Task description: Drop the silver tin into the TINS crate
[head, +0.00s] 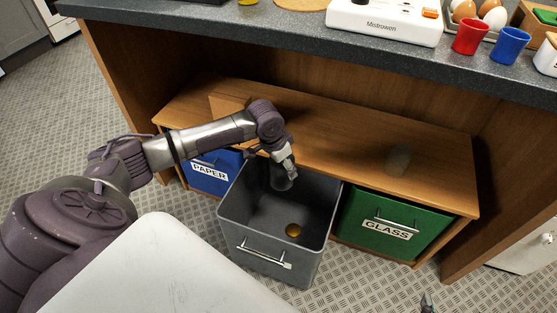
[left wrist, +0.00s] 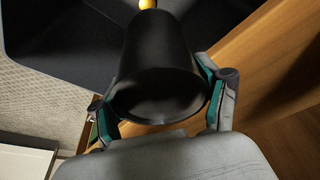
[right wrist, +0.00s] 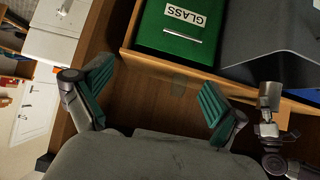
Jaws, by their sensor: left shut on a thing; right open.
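The silver tin (head: 282,181) is a small cylinder, looking grey in the head view and almost black in shade in the left wrist view (left wrist: 158,70). My left gripper (head: 284,163) is shut on it, its fingers on either side of the tin in the left wrist view. The tin hangs at the back of the open grey crate (head: 255,222), pulled out between two other crates. The grey crate's label is not readable here. My right gripper (right wrist: 155,92) is open and empty in the right wrist view.
A gold round thing (head: 293,230) lies on the grey crate's floor. The blue PAPER crate (head: 214,174) is left, the green GLASS crate (head: 395,224) right. A wooden cabinet top (head: 345,140) runs behind the crate, under the dark counter (head: 230,30).

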